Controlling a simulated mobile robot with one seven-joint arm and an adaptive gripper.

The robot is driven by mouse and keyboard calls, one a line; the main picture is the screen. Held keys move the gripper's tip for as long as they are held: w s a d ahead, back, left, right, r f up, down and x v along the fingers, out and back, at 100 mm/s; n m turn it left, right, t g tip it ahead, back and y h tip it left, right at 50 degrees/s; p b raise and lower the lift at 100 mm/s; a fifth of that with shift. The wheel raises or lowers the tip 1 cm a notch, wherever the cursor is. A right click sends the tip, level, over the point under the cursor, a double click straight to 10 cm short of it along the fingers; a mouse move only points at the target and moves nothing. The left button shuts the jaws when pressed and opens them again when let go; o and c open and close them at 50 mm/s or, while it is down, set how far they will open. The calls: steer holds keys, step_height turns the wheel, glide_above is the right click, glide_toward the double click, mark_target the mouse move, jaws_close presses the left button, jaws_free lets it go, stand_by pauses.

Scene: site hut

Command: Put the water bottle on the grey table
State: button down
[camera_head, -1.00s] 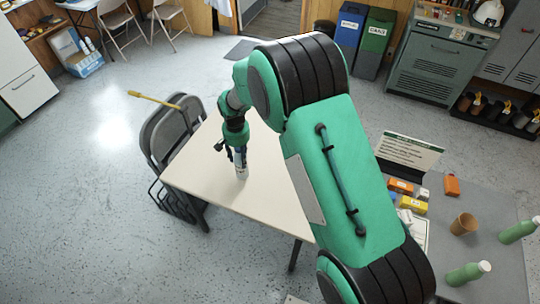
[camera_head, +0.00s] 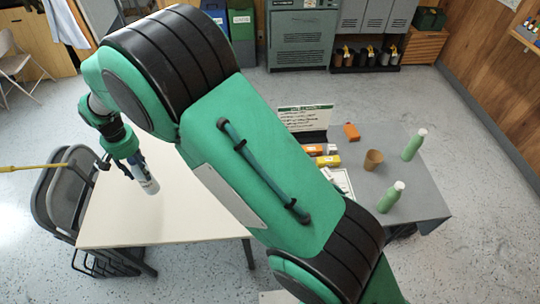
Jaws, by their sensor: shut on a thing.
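The water bottle (camera_head: 148,184), a pale cylinder with a dark blue part, is in my gripper (camera_head: 136,163). My gripper is shut on it, pointing down at the left part of the cream table. The bottle is slightly tilted in the picture; I cannot tell whether its base is clear of the tabletop. The gripper hides its upper part. The grey table (camera_head: 425,200) stands at the right, beyond my arm, with its left part hidden by the arm.
On the grey table are two green bottles (camera_head: 414,145) (camera_head: 391,196), a brown cup (camera_head: 373,160), small boxes (camera_head: 327,161), an orange item (camera_head: 351,131) and a sign (camera_head: 305,117). Folding chairs (camera_head: 60,190) stand left of the cream table (camera_head: 190,215).

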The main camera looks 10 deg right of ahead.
step_height(320, 180, up, 11)
steer(key=w+d+m, duration=0.4)
steer(key=w+d, duration=1)
steer(key=d, duration=0.3)
steer(key=w+d+m, duration=0.4)
steer(key=w+d, duration=1)
steer(key=d, duration=0.3)
steer(key=w+d+m+p, duration=0.1)
steer(key=w+d+m, duration=0.25)
steer(key=d, duration=1.05)
steer(key=w+d+m, duration=0.2)
steer(key=w+d, duration=0.2)
steer(key=d, duration=1.1)
steer(key=s+d+m+p, duration=0.1)
steer(key=s+d+m, duration=0.2)
steer(key=d, duration=1.6)
steer(key=s+d+m, duration=0.3)
steer(key=d, duration=1.6)
step_height(320, 180, down, 18)
steer(key=shift+w+d, duration=0.2)
steer(key=shift+w, duration=0.05)
